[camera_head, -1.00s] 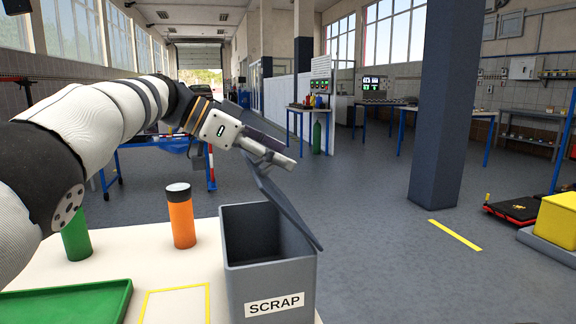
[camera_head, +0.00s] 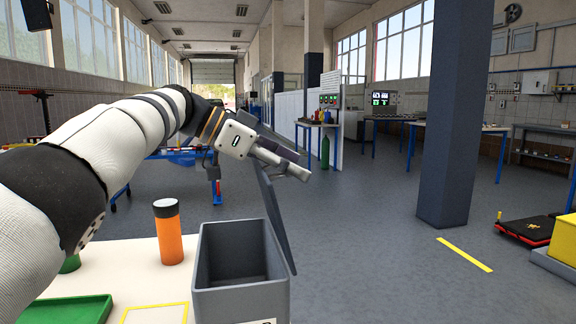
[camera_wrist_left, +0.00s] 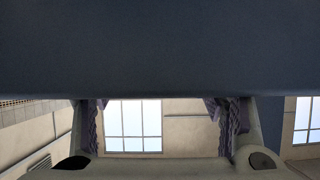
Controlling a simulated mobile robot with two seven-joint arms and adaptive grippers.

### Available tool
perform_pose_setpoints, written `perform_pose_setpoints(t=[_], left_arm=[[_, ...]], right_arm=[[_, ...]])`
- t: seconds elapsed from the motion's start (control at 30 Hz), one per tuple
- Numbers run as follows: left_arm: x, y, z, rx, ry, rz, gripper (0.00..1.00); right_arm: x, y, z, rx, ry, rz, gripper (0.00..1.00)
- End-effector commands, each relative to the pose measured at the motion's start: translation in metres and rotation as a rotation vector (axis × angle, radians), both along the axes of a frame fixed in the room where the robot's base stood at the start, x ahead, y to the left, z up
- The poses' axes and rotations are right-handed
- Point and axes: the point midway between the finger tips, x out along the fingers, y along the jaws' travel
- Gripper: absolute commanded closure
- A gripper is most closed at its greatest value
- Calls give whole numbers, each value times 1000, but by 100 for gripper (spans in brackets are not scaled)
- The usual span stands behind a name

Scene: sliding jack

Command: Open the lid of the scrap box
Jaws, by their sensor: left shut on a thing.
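The grey scrap box (camera_head: 236,305) stands at the right edge of the white table, its open top showing an empty-looking dark inside. Its lid (camera_head: 277,222) stands raised and steeply tilted along the box's right side. My left gripper (camera_head: 282,166) is at the lid's upper edge, shut on it. In the left wrist view the dark lid (camera_wrist_left: 160,50) fills the upper half, and the fingers (camera_wrist_left: 163,128) show below it on both sides. The contact itself is partly hidden. My right gripper is not in view.
An orange bottle with a black cap (camera_head: 168,235) stands left of the box. A green tray (camera_head: 65,311) and a yellow-outlined square (camera_head: 157,314) are at the table's front left. A dark pillar (camera_head: 450,120) rises to the right, with open floor before it.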

Motion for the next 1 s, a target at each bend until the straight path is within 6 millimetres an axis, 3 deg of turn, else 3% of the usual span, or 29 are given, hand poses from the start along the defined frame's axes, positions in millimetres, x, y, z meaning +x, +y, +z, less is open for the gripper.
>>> perform_pose_setpoints(t=[0.03, 0.43, 0.47, 0.53, 0.9, 1.0], left_arm=[[-1, -5, -12, -2, 26, -11, 84], [-1, -5, -15, 1, 33, -11, 85], [-1, -5, -15, 1, 33, -11, 30], [-1, -4, -15, 2, 33, -9, 14], [0, -1, -10, 3, 20, -4, 13], [-3, 9, -2, 2, 16, -1, 13]], right_arm=[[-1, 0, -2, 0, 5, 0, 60], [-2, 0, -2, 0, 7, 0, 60], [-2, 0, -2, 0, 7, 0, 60], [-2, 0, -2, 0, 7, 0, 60], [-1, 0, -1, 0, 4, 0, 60], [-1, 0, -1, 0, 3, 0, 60]])
